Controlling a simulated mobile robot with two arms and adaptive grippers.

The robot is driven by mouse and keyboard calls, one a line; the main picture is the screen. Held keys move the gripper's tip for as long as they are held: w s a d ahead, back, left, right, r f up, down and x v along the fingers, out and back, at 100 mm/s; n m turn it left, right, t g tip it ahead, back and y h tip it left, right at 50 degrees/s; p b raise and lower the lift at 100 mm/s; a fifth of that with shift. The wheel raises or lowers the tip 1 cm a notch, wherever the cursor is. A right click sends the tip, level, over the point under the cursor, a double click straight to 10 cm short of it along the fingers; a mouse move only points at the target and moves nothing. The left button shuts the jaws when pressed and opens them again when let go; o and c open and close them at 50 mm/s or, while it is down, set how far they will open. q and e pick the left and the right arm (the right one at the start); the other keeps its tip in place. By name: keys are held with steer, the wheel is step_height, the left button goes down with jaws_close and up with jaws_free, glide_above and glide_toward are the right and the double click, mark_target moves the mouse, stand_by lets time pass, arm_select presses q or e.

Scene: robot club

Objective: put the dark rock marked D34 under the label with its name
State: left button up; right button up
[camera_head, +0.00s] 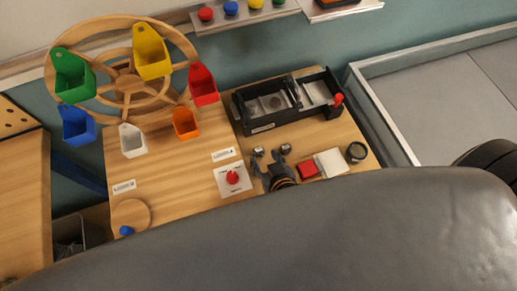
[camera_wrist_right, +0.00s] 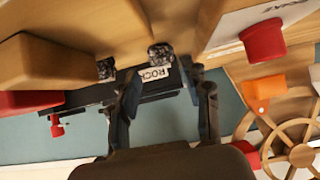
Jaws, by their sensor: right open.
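Two small dark speckled rocks stand on the wooden table in the head view, one on the left (camera_head: 258,152) and one on the right (camera_head: 285,148). In the right wrist view they are the larger rock (camera_wrist_right: 160,54) and the smaller rock (camera_wrist_right: 105,68). No D34 mark is readable on either. My right gripper (camera_head: 272,164) is open and empty close to the rocks. In the wrist view its fingers (camera_wrist_right: 162,85) lie either side of the larger rock, apart from it. My left gripper is not in view.
A black tray (camera_head: 245,124) stands behind the rocks. A wooden wheel (camera_head: 125,85) with coloured cups is at left, a red button (camera_head: 232,177) left of the gripper.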

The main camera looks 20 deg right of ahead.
mark_target(259, 152)
steer(key=p+x, duration=0.1)
steer(key=x, duration=0.3)
steer(key=shift+w+a+f, duration=0.1)
steer(key=shift+w+a, duration=0.05)
steer(key=shift+w, duration=0.1)
steer(key=shift+w+f, duration=0.15)
jaws_close()
